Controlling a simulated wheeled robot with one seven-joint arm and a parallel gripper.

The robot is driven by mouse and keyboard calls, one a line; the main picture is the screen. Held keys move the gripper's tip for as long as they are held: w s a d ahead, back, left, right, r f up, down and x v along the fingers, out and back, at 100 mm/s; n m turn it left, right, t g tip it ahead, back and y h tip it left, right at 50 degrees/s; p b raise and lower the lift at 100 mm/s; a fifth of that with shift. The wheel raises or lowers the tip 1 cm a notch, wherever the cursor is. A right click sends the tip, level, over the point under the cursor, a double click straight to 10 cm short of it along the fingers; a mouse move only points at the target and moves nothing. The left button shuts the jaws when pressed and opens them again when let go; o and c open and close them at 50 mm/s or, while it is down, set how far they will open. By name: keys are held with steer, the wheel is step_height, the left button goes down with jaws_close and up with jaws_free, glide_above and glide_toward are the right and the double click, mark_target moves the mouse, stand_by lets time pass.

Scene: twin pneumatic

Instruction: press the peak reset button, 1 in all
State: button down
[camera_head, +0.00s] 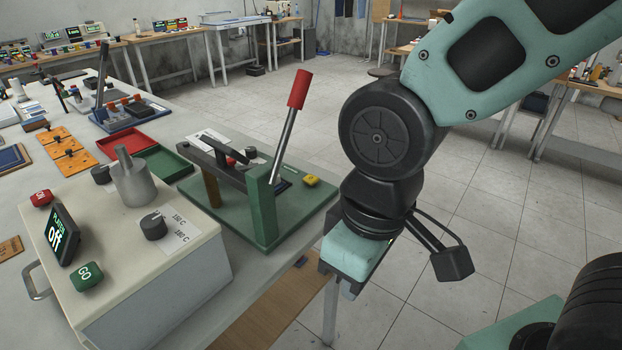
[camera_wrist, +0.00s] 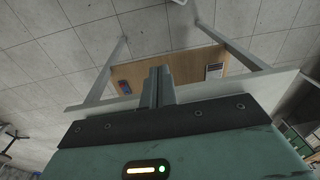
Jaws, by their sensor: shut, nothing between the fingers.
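A yellow button-like block (camera_head: 311,180) sits at the right corner of the green base of a lever press (camera_head: 262,205); I cannot read any label on it. The press has a red-handled lever (camera_head: 298,90) leaning up and right. My gripper shows in the wrist view (camera_wrist: 158,76) with its two fingers shut together and empty. In the head view my gripper's teal body hangs right of the press, off the table's edge, apart from the yellow block.
A wooden lower shelf (camera_wrist: 190,65) shows beneath. Open floor lies right.

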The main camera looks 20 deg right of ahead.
steer(key=w+r+m+t+y+p, duration=0.15)
steer(key=w+m, duration=0.25)
steer(key=w, duration=0.6)
steer(key=m+t+h+p, duration=0.1)
steer(key=m+t+p, duration=0.2)
steer(key=m+t, duration=0.55)
glide_above(313, 180)
steer(key=f+m+g, duration=0.1)
steer(key=m, duration=0.1)
steer(key=shift+s+f, duration=0.1)
steer(key=shift+f, duration=0.05)
step_height(313, 180, down, 9)
steer(key=b, duration=0.7)
steer(key=shift+r, duration=0.2)
steer(key=shift+f+b, duration=0.4)
steer(key=shift+b, duration=0.25)
